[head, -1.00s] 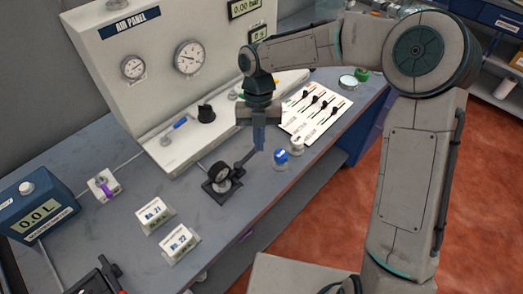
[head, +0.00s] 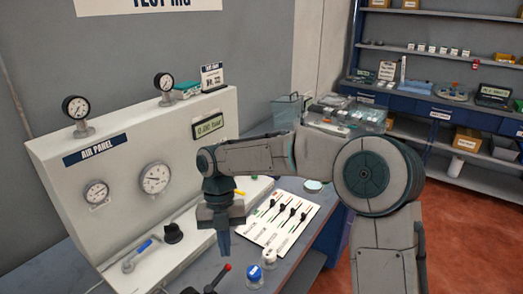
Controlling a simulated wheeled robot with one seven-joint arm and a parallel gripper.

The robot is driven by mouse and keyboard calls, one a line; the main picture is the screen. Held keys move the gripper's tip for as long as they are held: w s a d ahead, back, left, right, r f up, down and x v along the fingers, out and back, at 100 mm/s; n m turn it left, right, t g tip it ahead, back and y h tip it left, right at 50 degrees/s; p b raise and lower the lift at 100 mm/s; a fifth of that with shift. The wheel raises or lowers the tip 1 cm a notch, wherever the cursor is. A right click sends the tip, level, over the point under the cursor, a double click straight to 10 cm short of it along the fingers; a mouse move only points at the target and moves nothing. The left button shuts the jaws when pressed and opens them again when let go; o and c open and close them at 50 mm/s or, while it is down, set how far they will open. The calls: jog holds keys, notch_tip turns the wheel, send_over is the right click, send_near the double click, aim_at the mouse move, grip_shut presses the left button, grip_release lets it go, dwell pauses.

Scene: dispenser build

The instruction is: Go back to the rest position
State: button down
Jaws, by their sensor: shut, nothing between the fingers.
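My gripper (head: 224,243) hangs fingers down in the head view, above the bench in front of the air panel (head: 140,175). Its fingers are shut with nothing between them. It is left of the white card with several black sliders (head: 281,222) and above the blue-capped jar (head: 253,274), apart from both as far as I can tell.
The panel carries gauges, a blue-handled valve (head: 138,253) and a black knob (head: 173,233). A red-tipped lever (head: 219,277) stands below my gripper. A clear bin (head: 287,110) and trays (head: 347,117) are behind my arm. Shelves (head: 440,52) line the back right; red floor (head: 450,230) is open.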

jog(key=s+d+r+n+t, duration=0.2)
jog(key=s+d+n, duration=0.2)
jog(key=d+n, duration=0.5)
jog(key=s+d+r+n+t, duration=0.2)
jog(key=s+d+n, duration=0.3)
jog(key=d+n, duration=0.4)
jog(key=s+d+r+n+t+y, duration=0.1)
jog(key=s+d+r+n+t, duration=0.1)
jog(key=d+n, duration=0.8)
jog(key=s+n+t, duration=0.1)
jog(key=s+n, duration=0.1)
jog(key=n, duration=0.3)
jog(key=shift+s, duration=0.15)
jog(key=shift+a+n, duration=0.15)
jog(key=shift+n, duration=0.15)
